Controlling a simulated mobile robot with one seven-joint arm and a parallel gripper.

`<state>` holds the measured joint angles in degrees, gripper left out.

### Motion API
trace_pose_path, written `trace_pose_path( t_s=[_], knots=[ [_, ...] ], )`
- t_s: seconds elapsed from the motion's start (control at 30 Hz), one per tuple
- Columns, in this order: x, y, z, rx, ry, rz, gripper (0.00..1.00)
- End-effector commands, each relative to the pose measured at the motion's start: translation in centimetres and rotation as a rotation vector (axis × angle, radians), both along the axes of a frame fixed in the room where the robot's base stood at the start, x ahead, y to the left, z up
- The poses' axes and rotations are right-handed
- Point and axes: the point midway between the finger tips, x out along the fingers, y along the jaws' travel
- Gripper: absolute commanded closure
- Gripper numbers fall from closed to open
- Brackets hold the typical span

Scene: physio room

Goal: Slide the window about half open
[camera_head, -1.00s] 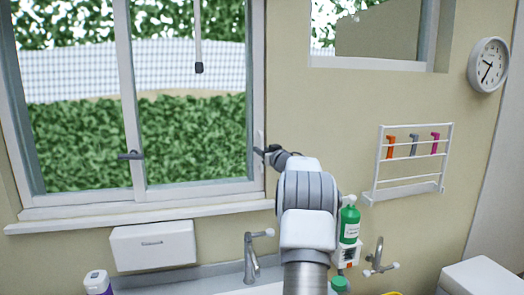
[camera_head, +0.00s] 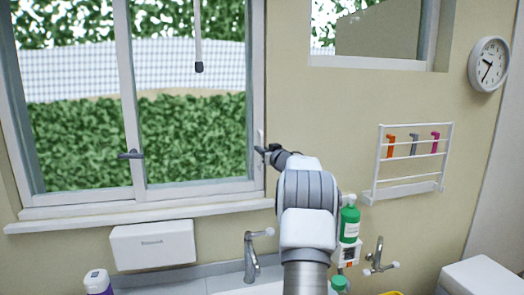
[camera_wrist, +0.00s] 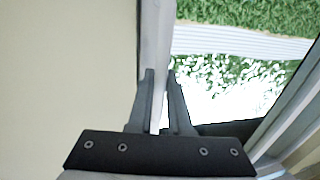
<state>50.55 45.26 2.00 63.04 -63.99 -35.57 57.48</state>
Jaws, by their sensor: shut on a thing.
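The window (camera_head: 190,187) has two white-framed panes side by side, and hedge and a white fence show through the glass. A dark latch (camera_head: 130,155) sits on the middle stile. A white upright pull bar (camera_wrist: 155,40) is at the window's right edge. My gripper (camera_head: 262,151) is at that right edge, at about latch height. In the wrist view its two grey fingers (camera_wrist: 160,76) stand on either side of the bar and are shut on it. My arm's end partly hides the spot in the head view.
A white sill (camera_head: 150,211) runs below the window. Under it are a white box (camera_head: 153,246), a tap (camera_head: 251,258) and a green bottle (camera_head: 350,222). A wall rack (camera_head: 412,165) and a clock (camera_head: 489,64) are to the right. A dark-tipped rod (camera_head: 198,45) hangs before the glass.

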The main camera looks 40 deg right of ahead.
Motion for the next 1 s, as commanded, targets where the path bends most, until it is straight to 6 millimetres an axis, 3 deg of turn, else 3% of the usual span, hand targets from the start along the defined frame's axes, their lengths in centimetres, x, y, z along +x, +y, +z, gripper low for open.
trace_pose_path(
  t_s=[0.77, 1.0],
  knots=[
    [0.0, 0.1, 0.0, 0.0, 0.0, 0.0, 1.0],
    [1.4, 2.5, -0.2, 0.0, -0.001, 0.007, 1.0]
  ],
)
